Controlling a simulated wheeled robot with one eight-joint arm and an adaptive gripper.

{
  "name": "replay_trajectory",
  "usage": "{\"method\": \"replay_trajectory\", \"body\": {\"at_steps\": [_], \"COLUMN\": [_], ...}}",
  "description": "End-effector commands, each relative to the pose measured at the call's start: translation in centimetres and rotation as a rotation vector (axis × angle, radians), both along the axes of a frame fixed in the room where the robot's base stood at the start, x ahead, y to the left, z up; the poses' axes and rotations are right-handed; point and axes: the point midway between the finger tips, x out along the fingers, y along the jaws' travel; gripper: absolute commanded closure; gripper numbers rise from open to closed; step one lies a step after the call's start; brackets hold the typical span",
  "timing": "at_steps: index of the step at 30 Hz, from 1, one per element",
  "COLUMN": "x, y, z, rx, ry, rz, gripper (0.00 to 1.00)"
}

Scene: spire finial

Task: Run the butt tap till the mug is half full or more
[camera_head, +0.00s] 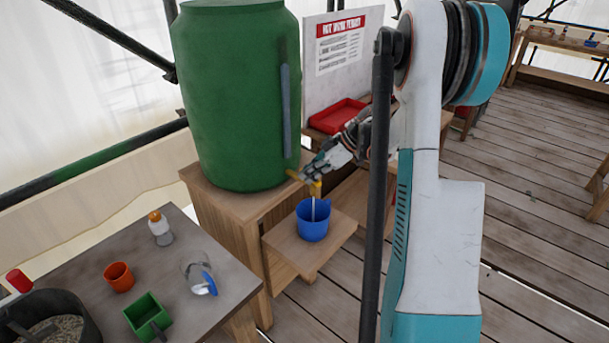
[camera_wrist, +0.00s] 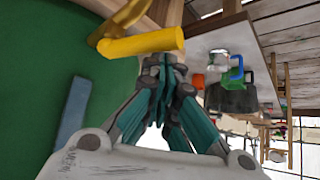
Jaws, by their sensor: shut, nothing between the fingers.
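The green water butt (camera_head: 235,100) stands on a wooden stand, with a pale blue strip (camera_head: 286,110) up its side. Its yellow tap (camera_head: 315,188) sticks out low on the right; it also shows in the wrist view (camera_wrist: 140,44). The blue mug (camera_head: 312,224) stands upright on a low wooden shelf under the tap. A thin pale stream runs from the tap down into the mug. The water level inside is too small to tell. My gripper (camera_head: 318,168) is shut and empty, right beside the tap; its fingers (camera_wrist: 172,62) show close below the spout in the wrist view.
A grey table (camera_head: 185,290) at front left holds an orange cup (camera_head: 118,277), a green scoop (camera_head: 148,314), a clear jug (camera_head: 198,280) and a dark bucket (camera_head: 60,320). A red tray (camera_head: 338,115) and a notice board (camera_head: 338,60) stand behind my arm. Plank floor lies open at right.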

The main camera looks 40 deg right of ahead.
Motion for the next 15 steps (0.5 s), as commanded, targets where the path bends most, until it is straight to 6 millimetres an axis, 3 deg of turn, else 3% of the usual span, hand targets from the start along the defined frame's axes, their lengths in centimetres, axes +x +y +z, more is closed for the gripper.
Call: {"method": "replay_trajectory", "body": {"at_steps": [15], "x": [-0.25], "y": [-0.93], "z": [0.0], "rx": [0.0], "ry": [0.0], "rz": [0.0], "gripper": [1.0]}}
